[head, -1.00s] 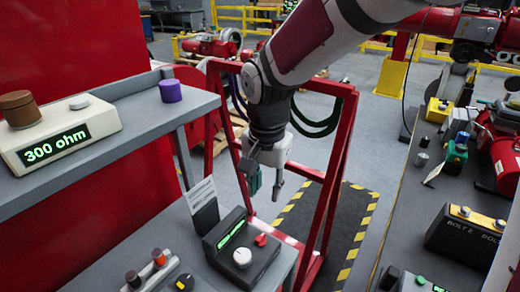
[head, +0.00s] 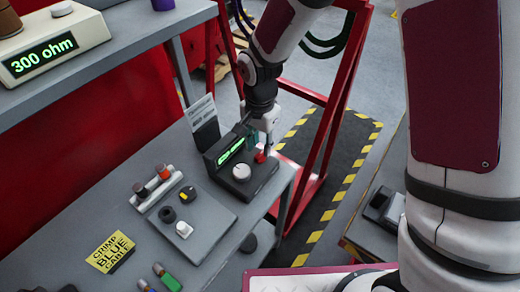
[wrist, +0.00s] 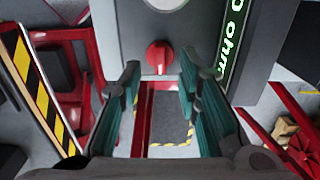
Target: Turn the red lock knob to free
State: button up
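The red lock knob (head: 260,157) sits on the dark box (head: 262,181) with a green display, beside a larger white knob (head: 241,172). In the wrist view the red knob (wrist: 159,57) shows near the top middle, with a raised ridge pointing roughly along the picture's vertical. My gripper (head: 262,142) is just above and behind the red knob in the head view. In the wrist view my gripper (wrist: 157,82) is open, its two teal-padded fingers apart on either side below the knob. Nothing is between the fingers; contact with the knob cannot be seen.
A card on a stand (head: 202,115) stands left of the box. A grey plate with knobs (head: 190,220) and a yellow sign (head: 110,252) lie to the left on the bench. A red frame (head: 335,110) stands behind and right of the bench.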

aim_at(260, 154)
jog(key=shift+f, duration=1.5)
grip_shut()
